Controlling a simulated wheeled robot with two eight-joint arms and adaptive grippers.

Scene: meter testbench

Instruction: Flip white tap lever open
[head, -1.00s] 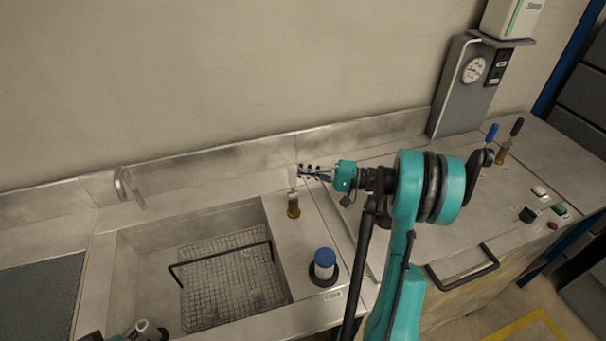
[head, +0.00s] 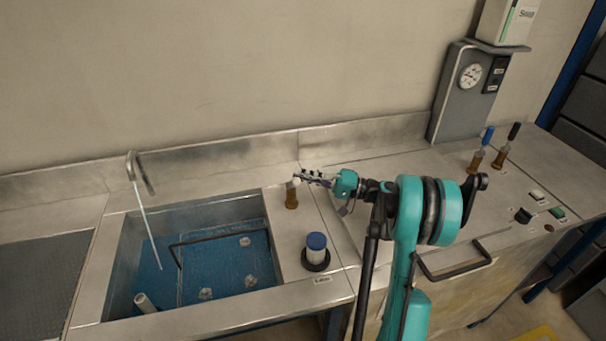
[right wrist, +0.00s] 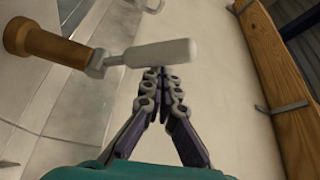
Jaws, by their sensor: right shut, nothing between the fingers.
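The white tap lever (right wrist: 160,52) sits on a brass-coloured valve body (right wrist: 45,45) in the right wrist view, just beyond my fingertips. In the head view the brass valve (head: 291,199) stands on the bench right of the sink, and the lever lies low at its top, partly hidden by the gripper. My right gripper (head: 304,177) is shut and empty, with its tips close beside the lever; I cannot tell whether they touch. A stream of water (head: 149,230) runs from the spout (head: 134,170) into the sink (head: 110,290). My left gripper is not in view.
A blue-capped cylinder (head: 316,248) stands in front of the valve. Blue-handled (head: 487,135) and black-handled (head: 512,131) valves stand at the back right, near a gauge (head: 470,76). A dark handle (head: 455,266) is on the bench's front right.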

